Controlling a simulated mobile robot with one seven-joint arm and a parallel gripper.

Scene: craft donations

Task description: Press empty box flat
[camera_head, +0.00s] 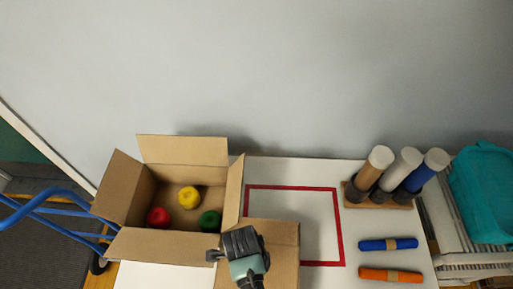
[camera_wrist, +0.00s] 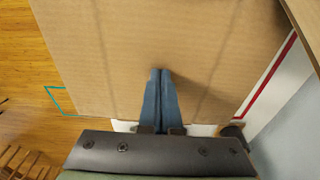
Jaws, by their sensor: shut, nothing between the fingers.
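A plain brown cardboard piece (camera_head: 285,235), which looks like the empty box, lies at the front middle of the table, partly over the red outline. It fills much of the wrist view (camera_wrist: 200,40), with faint straight lines across it. I cannot tell how flat it is. My gripper (camera_wrist: 160,72) is shut and empty, its blue fingertips together over the cardboard; I cannot tell if they touch it. In the head view my wrist covers the cardboard's middle and the fingertips are hidden.
An open box (camera_head: 165,245) at left holds red (camera_head: 158,217), yellow (camera_head: 188,197) and green (camera_head: 209,221) balls. A red outline (camera_head: 340,225) marks the table. Tubes stand in a rack (camera_head: 378,200); blue (camera_head: 375,244) and orange (camera_head: 378,273) rolls lie right. A teal bin (camera_head: 485,195) stands far right.

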